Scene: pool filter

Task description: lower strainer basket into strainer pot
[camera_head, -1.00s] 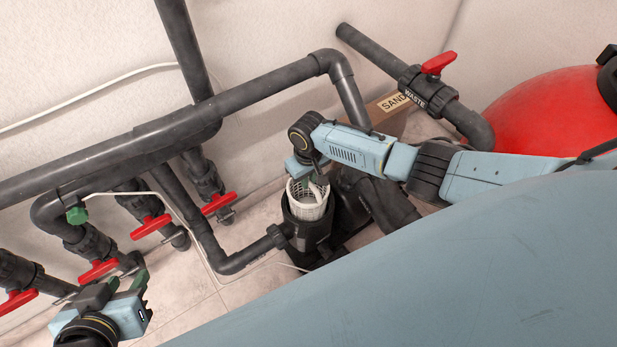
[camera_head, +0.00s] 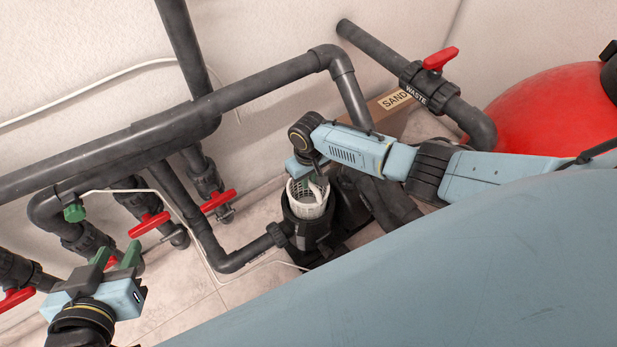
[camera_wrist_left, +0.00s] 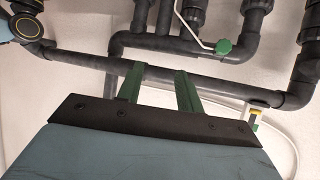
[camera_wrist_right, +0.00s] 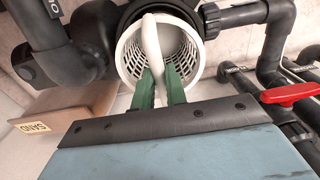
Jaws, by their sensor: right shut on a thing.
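The white strainer basket (camera_head: 308,200) stands roughly upright at the mouth of the black strainer pot (camera_head: 305,232). Its upper part shows above the pot rim, and its lower part is hidden inside. My right gripper (camera_head: 311,177) is above the basket. In the right wrist view its green fingers (camera_wrist_right: 160,80) are shut on the basket's white handle (camera_wrist_right: 151,40); the basket's perforated wall (camera_wrist_right: 132,62) surrounds the fingertips. The pot's dark rim shows behind the basket. My left gripper (camera_head: 116,258) is at lower left, empty, its green fingers (camera_wrist_left: 158,78) apart.
Black pipes (camera_head: 110,150) with red valve handles (camera_head: 150,224) run along the left wall, close to my left gripper. A cardboard box (camera_head: 395,107) marked SAND and a red tank (camera_head: 555,110) stand at right. Some tiled floor left of the pot is clear.

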